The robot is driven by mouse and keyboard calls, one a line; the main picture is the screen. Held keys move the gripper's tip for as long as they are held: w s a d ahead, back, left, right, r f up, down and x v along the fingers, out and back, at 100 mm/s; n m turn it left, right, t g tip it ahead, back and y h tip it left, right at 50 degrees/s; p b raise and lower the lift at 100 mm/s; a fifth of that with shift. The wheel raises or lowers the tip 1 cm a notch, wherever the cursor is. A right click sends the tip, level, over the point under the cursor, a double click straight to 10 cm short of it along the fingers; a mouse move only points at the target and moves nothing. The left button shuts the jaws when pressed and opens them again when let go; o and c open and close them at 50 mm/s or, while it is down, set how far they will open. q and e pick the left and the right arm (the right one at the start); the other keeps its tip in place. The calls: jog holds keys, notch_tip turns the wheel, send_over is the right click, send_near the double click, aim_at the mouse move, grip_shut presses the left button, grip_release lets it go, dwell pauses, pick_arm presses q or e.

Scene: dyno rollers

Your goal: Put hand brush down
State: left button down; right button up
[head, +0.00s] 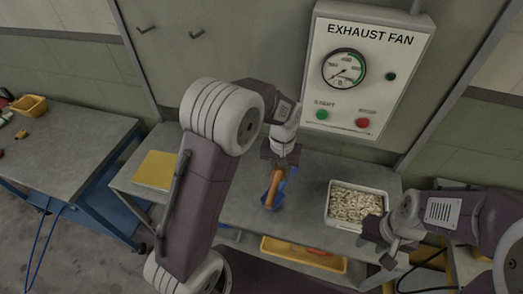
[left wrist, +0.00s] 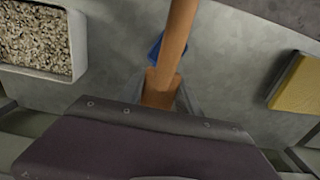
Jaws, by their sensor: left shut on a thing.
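My left gripper (head: 279,158) is shut on the hand brush (head: 273,187), which has an orange-brown wooden body. The brush hangs tilted from the jaws over the grey bench. In the left wrist view the brush (left wrist: 178,50) runs from the top edge down to the jaws. I cannot tell whether its lower end touches the bench. A blue thing (left wrist: 155,48) shows partly behind the brush; I cannot tell what it is. My right gripper (head: 382,236) is at the front right corner of a white tray; its jaw opening is not clear.
The grey bench (head: 228,200) is clear left of the brush. A white tray (head: 331,222) of pale pieces stands to the right, and a yellow pad (head: 157,170) lies at the left end. A yellow bin (head: 303,257) sits below the front edge. An exhaust fan box (head: 362,62) hangs behind.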

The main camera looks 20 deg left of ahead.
pick_arm(q)
jog(key=shift+s+r, duration=0.1)
jog(key=shift+s, duration=0.15)
jog(key=a, duration=0.1)
jog(key=a+f, duration=0.1)
jog(key=a, duration=0.1)
jog(key=shift+s+f, duration=0.1)
jog(key=shift+f, duration=0.2)
jog(key=a+f, duration=0.1)
jog(key=a, duration=0.1)
jog(key=w+a+f, duration=0.1)
jog(key=a+f, duration=0.1)
jog(key=a, duration=0.1)
jog(key=w+a+f+p, duration=0.1)
jog(key=a+f, duration=0.1)
jog(key=a, duration=0.1)
jog(key=shift+w, duration=0.25)
jog(key=shift+s+a+f, duration=0.1)
jog(key=shift+a, duration=0.05)
notch_tip(320, 180, down, 4)
jog(key=shift+r+p, duration=0.15)
jog(key=shift+p, duration=0.2)
jog(key=shift+f, duration=0.25)
pick_arm(e)
jog(key=shift+s+r, duration=0.25)
jog(key=shift+r, duration=0.25)
jog(key=shift+s+r, duration=0.2)
jog(key=shift+r, duration=0.25)
jog(key=shift+d, duration=0.1)
